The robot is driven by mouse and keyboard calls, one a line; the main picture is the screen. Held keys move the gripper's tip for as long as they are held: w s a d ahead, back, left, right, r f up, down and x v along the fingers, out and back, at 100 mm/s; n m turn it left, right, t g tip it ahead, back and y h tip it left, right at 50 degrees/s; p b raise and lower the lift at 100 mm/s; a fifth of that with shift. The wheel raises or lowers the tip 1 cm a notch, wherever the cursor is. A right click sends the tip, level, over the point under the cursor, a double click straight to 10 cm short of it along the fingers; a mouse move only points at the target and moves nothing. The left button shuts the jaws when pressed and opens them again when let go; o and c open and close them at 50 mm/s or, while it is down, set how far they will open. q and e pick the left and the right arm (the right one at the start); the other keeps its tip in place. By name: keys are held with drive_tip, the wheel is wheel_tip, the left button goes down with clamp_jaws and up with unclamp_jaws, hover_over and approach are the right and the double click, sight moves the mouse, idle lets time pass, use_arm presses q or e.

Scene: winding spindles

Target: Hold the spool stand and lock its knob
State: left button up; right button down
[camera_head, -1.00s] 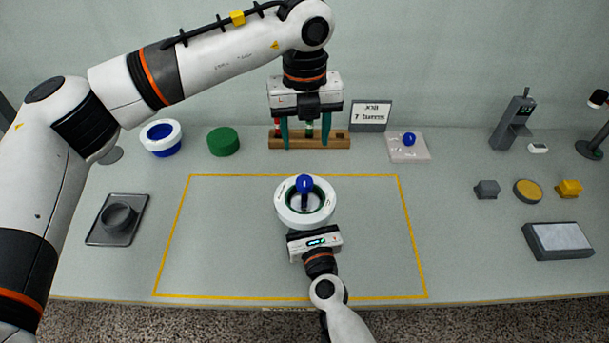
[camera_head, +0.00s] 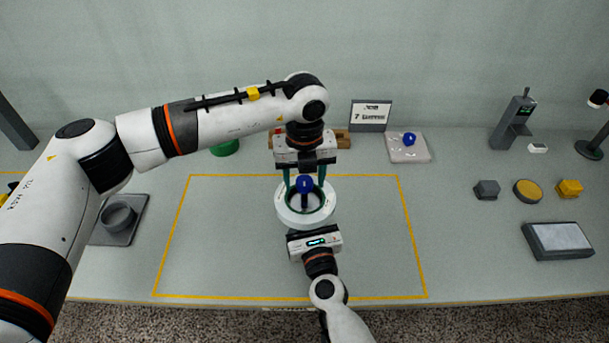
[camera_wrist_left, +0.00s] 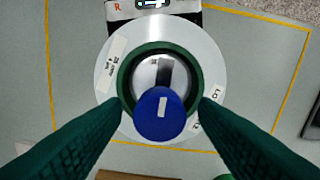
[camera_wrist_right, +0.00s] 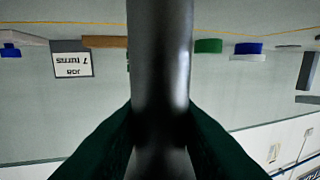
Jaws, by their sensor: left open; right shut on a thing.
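The spool stand shows in the head view as a white ring base (camera_head: 284,210) with a green inner ring, a dark upright post and a blue knob (camera_head: 305,184) on top. From the left wrist view the knob (camera_wrist_left: 162,115) has a white mark on its top. My left gripper (camera_head: 304,178) is open, pointing down, with its green fingers on either side of the knob and apart from it. My right gripper (camera_wrist_right: 160,125) is shut on the dark grey post (camera_wrist_right: 160,60) of the stand, from the near side. Its fingertips are hard to see in the head view.
A yellow outline (camera_head: 410,240) frames the work area, mostly clear around the stand. Behind are a wooden rack (camera_head: 343,138), partly hidden, a "7 turns" sign (camera_head: 371,116) and a pad with a blue knob (camera_head: 409,139). A dark tray (camera_head: 120,222) lies left, partly behind my left arm.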

drive_tip(key=shift+f, duration=0.3)
use_arm(q)
drive_tip(key=c, duration=1)
